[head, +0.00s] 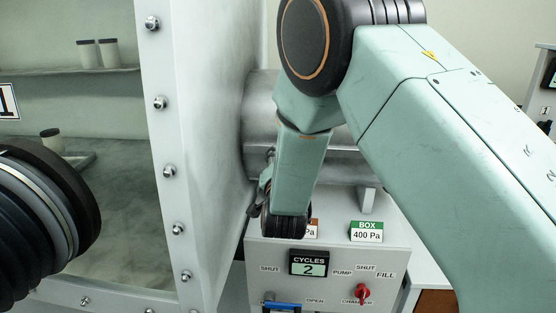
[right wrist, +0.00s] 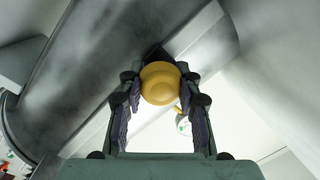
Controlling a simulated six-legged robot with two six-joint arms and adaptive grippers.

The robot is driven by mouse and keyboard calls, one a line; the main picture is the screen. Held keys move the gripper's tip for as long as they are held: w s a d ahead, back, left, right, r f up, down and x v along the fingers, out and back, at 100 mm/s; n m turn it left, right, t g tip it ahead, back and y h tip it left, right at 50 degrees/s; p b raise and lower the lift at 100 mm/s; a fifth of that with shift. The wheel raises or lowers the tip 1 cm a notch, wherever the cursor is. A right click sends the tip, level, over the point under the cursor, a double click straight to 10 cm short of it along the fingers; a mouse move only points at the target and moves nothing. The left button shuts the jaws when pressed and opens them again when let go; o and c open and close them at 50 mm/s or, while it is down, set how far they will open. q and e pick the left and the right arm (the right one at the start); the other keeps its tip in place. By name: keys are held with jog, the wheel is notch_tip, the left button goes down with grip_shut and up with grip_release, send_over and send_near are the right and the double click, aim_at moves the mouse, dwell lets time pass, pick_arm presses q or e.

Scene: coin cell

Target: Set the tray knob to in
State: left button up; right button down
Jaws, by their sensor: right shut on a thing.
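A round yellow knob (right wrist: 160,83) sits between the fingers of my right gripper (right wrist: 160,90) in the right wrist view. The fingers are closed on it from both sides, just in front of the grey metal cylinder. In the head view my right arm comes in from the right and bends down in front of the metal chamber (head: 256,125). There the right gripper (head: 257,193) shows only in part, and the knob is hidden behind my arm. No in or out marking is readable beside the knob. My left gripper is not in view.
A control box (head: 335,260) below the chamber has a CYCLES display (head: 309,264) reading 2, a red knob (head: 362,293) and a blue handle (head: 282,306). A BOX 400 Pa sign (head: 366,231) stands on it. The glovebox frame (head: 178,200) and a black glove port (head: 45,220) are at left.

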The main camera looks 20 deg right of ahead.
jog(key=c, duration=1.3)
grip_release()
jog(key=shift+s+f, duration=0.1)
jog(key=shift+f, duration=0.15)
jog(key=shift+c, duration=0.2)
jog(key=o, duration=0.4)
jog(key=shift+a+r, duration=0.15)
jog(key=shift+r, duration=0.05)
jog(key=shift+o, duration=0.2)
jog(key=v, duration=0.7)
jog(key=shift+s, duration=0.15)
